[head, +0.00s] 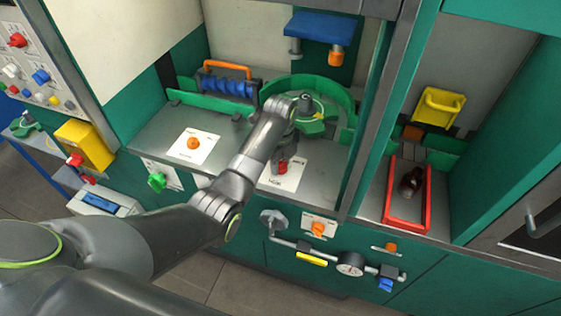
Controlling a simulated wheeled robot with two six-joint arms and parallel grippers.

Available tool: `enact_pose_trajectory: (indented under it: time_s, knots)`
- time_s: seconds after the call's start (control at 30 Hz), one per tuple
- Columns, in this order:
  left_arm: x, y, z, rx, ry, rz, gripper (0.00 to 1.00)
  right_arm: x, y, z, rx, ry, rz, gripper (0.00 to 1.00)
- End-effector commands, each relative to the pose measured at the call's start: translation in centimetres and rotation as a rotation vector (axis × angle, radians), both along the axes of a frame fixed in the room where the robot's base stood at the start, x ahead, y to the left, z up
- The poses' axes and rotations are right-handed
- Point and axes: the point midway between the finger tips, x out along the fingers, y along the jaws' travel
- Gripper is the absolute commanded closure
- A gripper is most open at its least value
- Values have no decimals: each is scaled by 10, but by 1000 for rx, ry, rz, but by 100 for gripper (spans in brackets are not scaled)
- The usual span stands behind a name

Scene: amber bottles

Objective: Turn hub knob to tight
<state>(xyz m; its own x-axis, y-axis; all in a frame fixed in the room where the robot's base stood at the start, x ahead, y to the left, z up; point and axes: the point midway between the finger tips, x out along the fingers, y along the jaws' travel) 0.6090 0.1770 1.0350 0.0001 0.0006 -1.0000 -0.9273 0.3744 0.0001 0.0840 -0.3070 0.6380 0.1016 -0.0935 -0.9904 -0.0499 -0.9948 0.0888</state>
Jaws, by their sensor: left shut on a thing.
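My left arm reaches in from the left over the grey bench, and its wrist bends down in front of the green round carousel (345,100). My left gripper (283,160) is low over a white label plate (293,180), shut on a small red knob (283,169). The fingers hide the upper part of the knob, so its pointer does not show. The lettering on the plate is too small to read surely, and I cannot tell whether this is the hub knob. The carousel's middle is partly hidden behind my wrist. My right gripper is not in view.
An orange knob (193,143) sits on another label plate to the left. A blue roller rack (230,87) stands behind it. A red tray (407,223) with a dark bottle (411,182) is at right. A gauge (350,264) and pipe stick out of the bench front.

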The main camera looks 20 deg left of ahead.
Motion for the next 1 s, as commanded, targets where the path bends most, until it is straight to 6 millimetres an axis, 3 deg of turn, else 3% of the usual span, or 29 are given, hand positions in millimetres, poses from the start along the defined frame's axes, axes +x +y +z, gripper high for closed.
enact_pose_trajectory:
  time_s: [0.27, 1.0]
  knots:
    - [0, -1, 0, -2, 1, 173, 86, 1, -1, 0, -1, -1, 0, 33]
    - [0, -1, 0, -4, 1, 872, 86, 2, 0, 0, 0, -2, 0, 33]
